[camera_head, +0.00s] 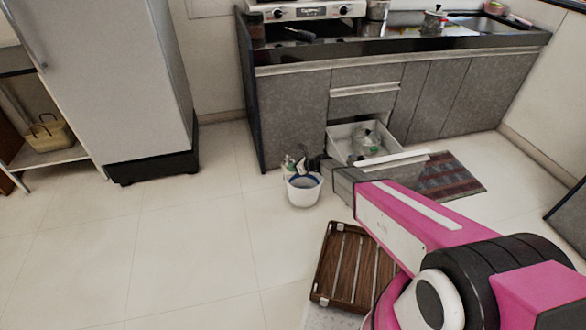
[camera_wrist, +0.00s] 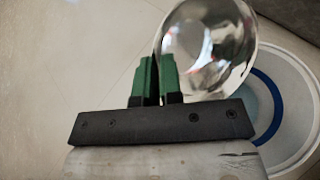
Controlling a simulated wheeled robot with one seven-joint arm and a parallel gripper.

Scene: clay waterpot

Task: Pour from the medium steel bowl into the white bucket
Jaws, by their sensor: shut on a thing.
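The white bucket (camera_head: 304,198) stands on the floor in front of the open drawer. In the wrist view, its wide pale rim and a blue ring inside (camera_wrist: 268,105) show at the right. The medium steel bowl (camera_wrist: 212,40) is shiny and appears tilted. My gripper (camera_wrist: 157,68) has green fingers shut on the bowl's edge. In this view the bowl overlaps the bucket's upper left part. In the head view my gripper (camera_head: 298,164) is just above and behind the bucket rim; the bowl is too small to make out there. The bowl's contents cannot be seen.
An open drawer (camera_head: 340,146) with shiny items inside juts out behind the bucket. A brown slatted wooden rack (camera_head: 345,265) lies at the front right. A striped rug (camera_head: 450,178) lies to the right. The tiled floor left of the bucket is clear, up to the fridge.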

